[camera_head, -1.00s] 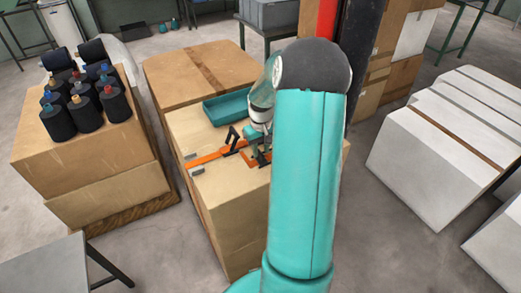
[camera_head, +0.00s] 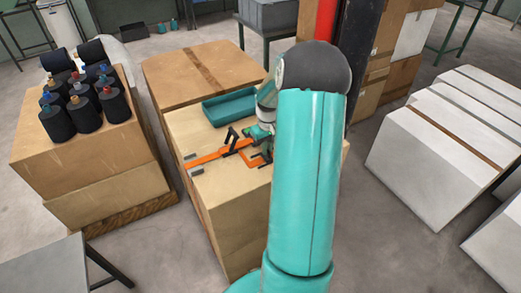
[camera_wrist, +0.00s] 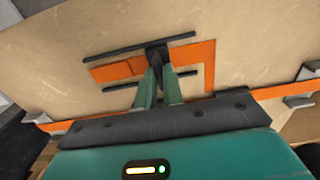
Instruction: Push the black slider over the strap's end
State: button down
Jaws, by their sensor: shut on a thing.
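In the wrist view, my gripper (camera_wrist: 158,76) has its two green fingers close together on a small black slider (camera_wrist: 156,53). The slider sits across a short orange strap piece (camera_wrist: 112,72), with orange showing on both sides of it. That piece's left end is bare, and its right side bends down in an L. Whether the strap passes through the slider is hidden by the fingers. In the head view, my gripper (camera_head: 262,133) is over the bench box beside the orange strap (camera_head: 208,157); the slider cannot be made out there.
Thin black bars (camera_wrist: 140,48) flank the short strap piece. A longer orange band (camera_wrist: 270,92) runs through grey clips (camera_wrist: 301,101). A black lever (camera_head: 231,137) stands on the strap, and a teal tray (camera_head: 228,107) lies behind. Bare cardboard (camera_wrist: 245,35) surrounds the pieces.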

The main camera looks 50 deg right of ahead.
jog(key=s+d, duration=0.1)
jog(key=d, duration=0.4)
jog(key=s+d, duration=0.1)
jog(key=d, duration=0.2)
jog(key=shift+s+d+r, duration=0.1)
jog(key=shift+s+d, duration=0.05)
jog(key=shift+s, duration=0.15)
jog(key=c, duration=1.5)
grip_release()
jog(key=shift+d, duration=0.1)
notch_tip(320, 180, up, 14)
jog(key=shift+f, duration=0.1)
